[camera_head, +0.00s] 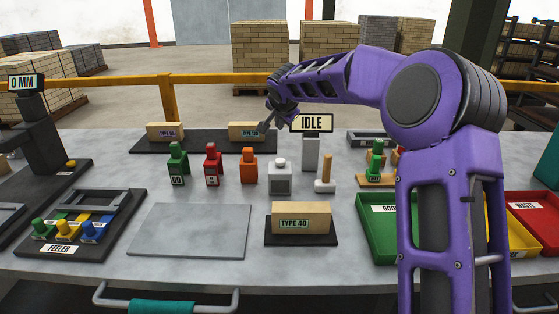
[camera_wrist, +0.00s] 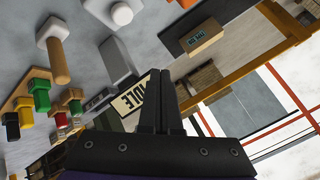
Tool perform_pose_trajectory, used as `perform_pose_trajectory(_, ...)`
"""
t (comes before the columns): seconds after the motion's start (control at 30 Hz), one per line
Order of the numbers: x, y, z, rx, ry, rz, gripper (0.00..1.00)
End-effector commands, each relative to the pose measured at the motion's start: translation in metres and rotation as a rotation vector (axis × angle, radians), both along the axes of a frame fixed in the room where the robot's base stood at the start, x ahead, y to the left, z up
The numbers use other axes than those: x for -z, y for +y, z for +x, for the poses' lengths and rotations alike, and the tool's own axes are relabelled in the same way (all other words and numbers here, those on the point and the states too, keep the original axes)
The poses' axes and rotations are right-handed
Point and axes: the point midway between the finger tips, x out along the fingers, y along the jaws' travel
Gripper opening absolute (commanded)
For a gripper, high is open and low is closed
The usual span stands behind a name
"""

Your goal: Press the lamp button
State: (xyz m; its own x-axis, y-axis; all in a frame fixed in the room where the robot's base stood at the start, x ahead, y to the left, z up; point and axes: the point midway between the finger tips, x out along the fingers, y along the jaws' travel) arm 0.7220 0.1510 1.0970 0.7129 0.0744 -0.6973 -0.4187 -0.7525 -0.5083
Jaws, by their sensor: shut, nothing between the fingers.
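A grey box with a white round cap (camera_head: 280,180) stands in the middle of the table. It looks like the lamp button, but I cannot read a label on it. My gripper (camera_head: 263,129) hangs in the air above the back of the table, in front of the Type block at the back. Its fingers (camera_wrist: 161,88) are together with nothing between them, apart from the white cap. An IDLE sign (camera_head: 311,123) stands on a grey post behind the box.
A green (camera_head: 177,164), a red (camera_head: 213,166) and an orange block (camera_head: 249,166) stand left of the box. A wooden-handled tool (camera_head: 325,175) stands on its right. A TYPE 40 brick (camera_head: 301,217) lies in front. A bare grey plate (camera_head: 190,231) lies front left.

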Motion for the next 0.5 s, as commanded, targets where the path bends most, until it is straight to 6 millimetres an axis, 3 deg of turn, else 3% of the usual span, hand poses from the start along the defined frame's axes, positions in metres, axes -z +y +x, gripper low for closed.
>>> perform_pose_trajectory(0.27, 0.012, 0.0, 0.0, -0.001, -0.001, -0.002, 0.0)
perform_pose_trajectory(0.5, 0.043, 0.0, 0.0, -0.001, 0.0, -0.001, 0.0)
